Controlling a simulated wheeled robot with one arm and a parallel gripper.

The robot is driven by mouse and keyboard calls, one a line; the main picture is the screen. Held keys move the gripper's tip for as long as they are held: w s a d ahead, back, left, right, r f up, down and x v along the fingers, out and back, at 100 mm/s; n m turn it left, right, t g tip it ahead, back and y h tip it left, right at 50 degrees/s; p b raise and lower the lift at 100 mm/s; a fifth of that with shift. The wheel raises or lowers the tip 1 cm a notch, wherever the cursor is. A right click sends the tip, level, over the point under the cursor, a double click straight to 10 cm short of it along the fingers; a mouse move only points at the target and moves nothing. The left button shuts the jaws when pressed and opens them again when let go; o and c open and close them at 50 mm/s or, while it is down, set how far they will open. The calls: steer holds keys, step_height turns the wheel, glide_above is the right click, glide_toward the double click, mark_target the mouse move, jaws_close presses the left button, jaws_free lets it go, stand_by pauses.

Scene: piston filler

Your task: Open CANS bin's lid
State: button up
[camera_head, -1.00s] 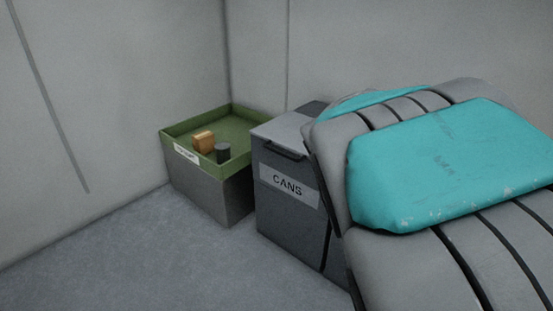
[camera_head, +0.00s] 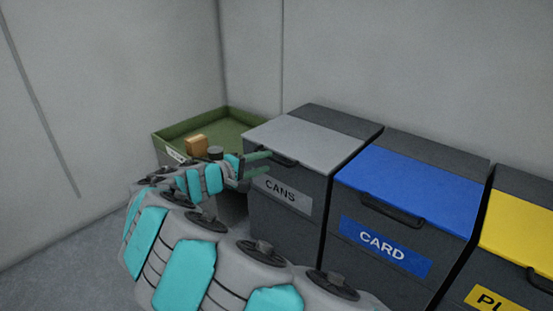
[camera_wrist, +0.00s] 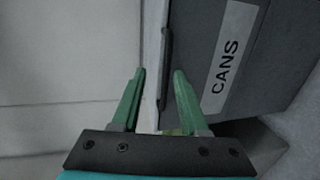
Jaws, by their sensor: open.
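The CANS bin (camera_head: 284,215) is a dark grey box with a light grey lid (camera_head: 305,143) that lies shut. A dark bar handle (camera_head: 287,160) runs along the lid's front edge. My gripper (camera_head: 266,163) is open, its green fingers at the left part of this handle. In the wrist view, the handle (camera_wrist: 166,50) and the pale lid edge (camera_wrist: 152,45) stand upright between the lines of the two fingertips (camera_wrist: 159,72). The CANS label (camera_wrist: 228,55) is to the right. I cannot tell whether a finger touches the handle.
A blue-lidded CARD bin (camera_head: 380,245) stands close on the right, then a yellow-lidded bin (camera_head: 525,240). Walls close off the back and left.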

mark_target(271, 159)
steer(key=shift+n+t+y, duration=0.3)
steer(key=shift+w+d+f+b, duration=0.15)
steer(key=shift+w+d+f, duration=0.25)
steer(key=shift+w, duration=0.65)
steer(key=shift+w+d+f+b, duration=0.15)
steer(key=shift+w+d+f, duration=0.25)
steer(key=shift+w, duration=0.65)
steer(key=shift+w+d+f+b, duration=0.2)
steer(key=shift+w+f, duration=0.3)
steer(key=shift+w, duration=0.55)
jaws_close()
